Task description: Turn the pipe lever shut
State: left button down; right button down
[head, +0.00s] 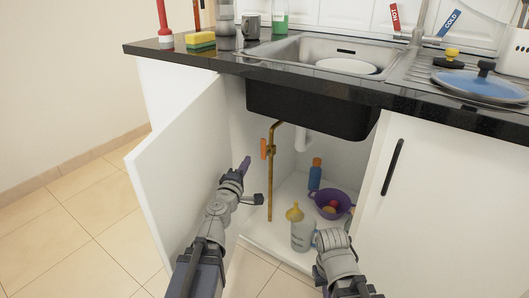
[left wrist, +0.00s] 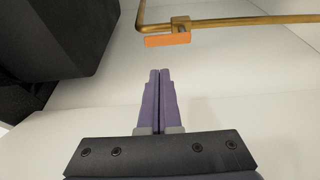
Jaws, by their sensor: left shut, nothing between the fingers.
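The pipe lever (head: 263,149) is a small orange handle on a brass pipe (head: 271,185) inside the open cabinet under the sink. In the head view the lever stands upright, alongside the vertical pipe. In the left wrist view the orange lever (left wrist: 167,40) lies beyond the fingertips, with the brass pipe (left wrist: 250,19) behind it. My left gripper (head: 245,163) is shut and empty, its purple fingers pointing toward the lever and apart from it. It also shows in the left wrist view (left wrist: 159,74). My right arm is at the lower right; its fingers are not clearly seen.
The open cabinet door (head: 180,175) stands left of my left arm. The black sink basin (head: 310,110) hangs above.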

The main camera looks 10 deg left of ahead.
aim_at(263, 149)
pick_arm(q)
jog(key=w, duration=1)
dwell(0.4)
